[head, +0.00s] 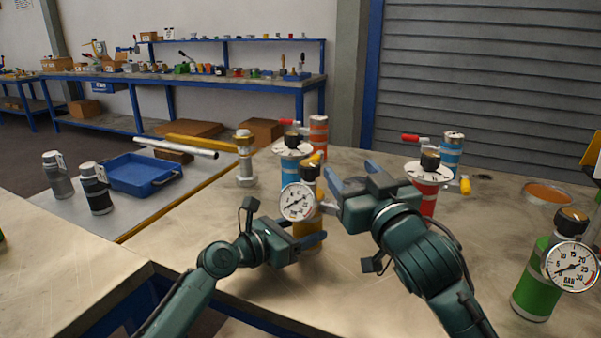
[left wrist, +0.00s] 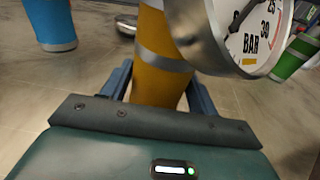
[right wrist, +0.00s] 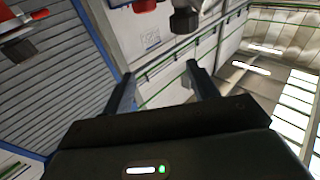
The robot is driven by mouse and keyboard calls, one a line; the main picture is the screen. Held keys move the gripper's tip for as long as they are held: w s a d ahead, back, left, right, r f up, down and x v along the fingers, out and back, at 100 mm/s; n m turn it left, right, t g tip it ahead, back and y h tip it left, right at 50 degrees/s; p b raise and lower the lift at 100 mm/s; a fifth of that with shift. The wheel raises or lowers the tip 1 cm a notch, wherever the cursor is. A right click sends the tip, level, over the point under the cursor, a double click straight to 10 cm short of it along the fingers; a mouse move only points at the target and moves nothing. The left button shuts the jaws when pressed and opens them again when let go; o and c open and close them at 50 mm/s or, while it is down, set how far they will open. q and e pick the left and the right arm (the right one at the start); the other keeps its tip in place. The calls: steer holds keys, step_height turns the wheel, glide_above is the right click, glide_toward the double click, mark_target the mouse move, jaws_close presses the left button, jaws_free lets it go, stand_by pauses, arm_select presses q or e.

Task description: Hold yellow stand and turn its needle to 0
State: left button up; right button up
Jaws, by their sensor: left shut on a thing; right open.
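The yellow stand (head: 309,228) stands upright on the near table, with a dark knob on top and a round white gauge (head: 297,201) on its side. In the left wrist view, the yellow stand (left wrist: 160,75) is between the fingers, and its gauge (left wrist: 248,30) is cut by the top edge. The needle's exact reading is too small to tell. My left gripper (head: 304,234) is shut on the stand's body, low down. My right gripper (head: 350,168) is open and empty, just right of the stand's top, with nothing between its fingers (right wrist: 160,72).
A blue stand (head: 292,172) is behind the yellow one. A red stand (head: 428,190) is close to the right gripper. A green stand (head: 535,280) with a gauge is at right, near an orange-filled dish (head: 548,192). The table front between them is clear.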

steer(key=w+d+r+n+y, duration=0.2)
steer(key=w+d+r, duration=0.1)
steer(key=d, duration=0.1)
steer(key=n+g+y, duration=0.2)
steer(key=g+y, duration=0.2)
steer(key=g, duration=0.1)
glide_toward(301, 162)
steer(key=x, duration=1)
steer(key=shift+w+d+f, duration=0.1)
steer(key=shift+w+f, duration=0.15)
steer(key=shift+w, duration=0.25)
steer(key=shift+c, duration=0.3)
steer(key=c, duration=0.9)
steer(key=shift+n+g, duration=0.3)
steer(key=shift+c, duration=0.2)
